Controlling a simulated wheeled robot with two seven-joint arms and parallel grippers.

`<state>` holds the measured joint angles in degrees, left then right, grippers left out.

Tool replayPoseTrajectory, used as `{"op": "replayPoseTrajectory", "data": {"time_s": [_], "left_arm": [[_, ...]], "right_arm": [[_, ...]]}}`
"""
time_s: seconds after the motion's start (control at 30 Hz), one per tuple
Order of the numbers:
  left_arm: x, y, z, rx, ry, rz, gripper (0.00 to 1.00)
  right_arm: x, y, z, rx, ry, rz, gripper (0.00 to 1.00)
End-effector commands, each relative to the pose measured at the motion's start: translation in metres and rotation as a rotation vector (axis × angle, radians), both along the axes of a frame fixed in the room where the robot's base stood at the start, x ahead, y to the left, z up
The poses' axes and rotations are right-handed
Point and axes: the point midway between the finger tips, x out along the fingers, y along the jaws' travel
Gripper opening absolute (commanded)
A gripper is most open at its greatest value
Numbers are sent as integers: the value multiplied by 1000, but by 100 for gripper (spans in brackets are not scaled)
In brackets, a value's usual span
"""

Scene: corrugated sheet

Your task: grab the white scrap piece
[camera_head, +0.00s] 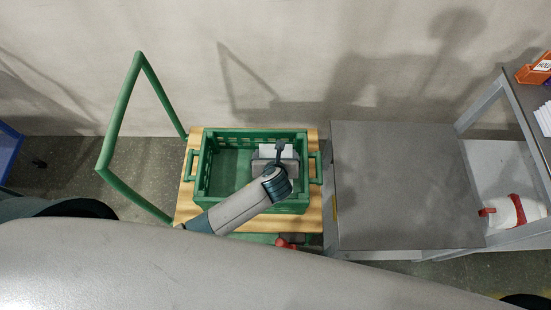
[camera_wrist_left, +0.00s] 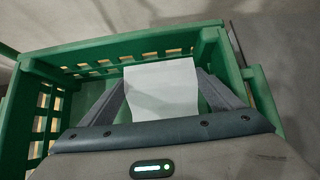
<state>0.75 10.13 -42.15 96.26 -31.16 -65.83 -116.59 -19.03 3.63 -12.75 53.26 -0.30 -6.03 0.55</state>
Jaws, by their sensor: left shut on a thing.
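The white scrap piece (camera_head: 276,151) is at the right part of the green crate (camera_head: 205,165) in the head view. In the left wrist view the white piece (camera_wrist_left: 162,90) stands as a pale, flat sheet between the two grey fingers. My left gripper (camera_head: 280,152) reaches into the crate and is shut on the white piece. The fingers also show on both sides of it in the left wrist view (camera_wrist_left: 163,95). The lower part of the piece is hidden by my gripper. My right gripper is not in view.
The crate sits on a wooden-topped cart (camera_head: 186,205) with a green handle (camera_head: 117,120). A bare grey table (camera_head: 395,180) stands just right of it. A shelf unit (camera_head: 487,103) holds an orange box (camera_head: 536,70), with a white and red container (camera_head: 512,212) lower down. A wall is behind.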

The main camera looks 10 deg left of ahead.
Motion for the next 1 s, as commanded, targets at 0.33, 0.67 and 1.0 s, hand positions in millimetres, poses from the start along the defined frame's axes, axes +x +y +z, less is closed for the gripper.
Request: {"op": "replayPoseTrajectory", "data": {"time_s": [0.33,0.67,1.0], "left_arm": [[1,0,43,2,-2,0,63],[0,0,45,2,-1,0,63],[2,1,48,1,-2,-1,63]], "right_arm": [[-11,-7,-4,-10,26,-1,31],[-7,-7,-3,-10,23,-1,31],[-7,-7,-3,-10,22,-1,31]]}}
